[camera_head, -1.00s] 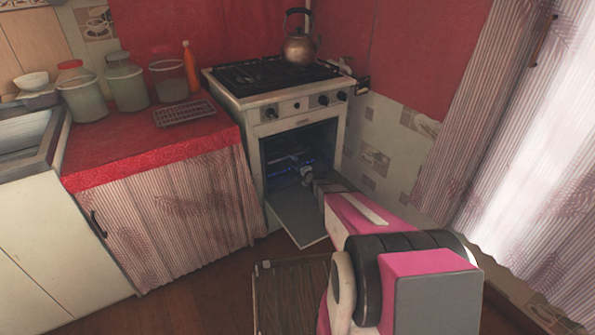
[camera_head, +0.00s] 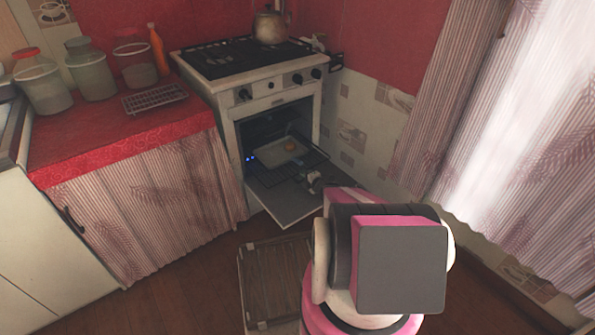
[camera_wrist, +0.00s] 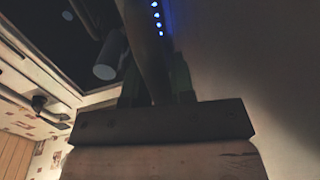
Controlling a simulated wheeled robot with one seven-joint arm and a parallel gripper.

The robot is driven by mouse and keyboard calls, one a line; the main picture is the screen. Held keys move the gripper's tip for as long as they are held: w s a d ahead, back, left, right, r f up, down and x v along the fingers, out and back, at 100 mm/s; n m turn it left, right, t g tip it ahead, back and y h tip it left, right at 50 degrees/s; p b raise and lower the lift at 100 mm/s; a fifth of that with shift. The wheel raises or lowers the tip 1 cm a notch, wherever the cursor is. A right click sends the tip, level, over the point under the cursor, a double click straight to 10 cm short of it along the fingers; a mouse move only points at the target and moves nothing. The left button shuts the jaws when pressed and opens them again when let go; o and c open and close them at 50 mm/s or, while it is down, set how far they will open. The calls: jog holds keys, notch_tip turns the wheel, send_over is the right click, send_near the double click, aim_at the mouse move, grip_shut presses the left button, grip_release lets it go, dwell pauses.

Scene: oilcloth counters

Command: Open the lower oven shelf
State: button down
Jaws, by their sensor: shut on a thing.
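The white oven (camera_head: 228,112) stands against the red wall with its door (camera_head: 288,203) folded down. A wire shelf (camera_head: 302,172) sticks out of the oven over the door. A light tray (camera_head: 268,155) with a small orange-brown item (camera_head: 290,145) sits inside above it. My gripper (camera_head: 316,180) is at the shelf's front right edge. In the wrist view, my gripper (camera_wrist: 156,82) is shut on a rod-like part (camera_wrist: 145,45), which fits the shelf edge. My arm hides part of the door's right side.
A kettle (camera_head: 270,27) stands on the stove top. A counter with a red cloth (camera_head: 85,140), jars and a wire rack (camera_head: 154,98) is to the left. A wooden slatted thing (camera_head: 272,285) is low in front of the door. Curtains (camera_head: 440,100) hang at the right.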

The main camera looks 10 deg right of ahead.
jog(key=shift+s+d+f, duration=0.2)
jog(key=shift+s+f, duration=0.05)
jog(key=shift+s, duration=0.3)
jog(key=shift+s+d+f, duration=0.2)
jog(key=shift+s, duration=0.3)
jog(key=c, duration=1.1)
grip_release()
jog(key=shift+r, duration=0.2)
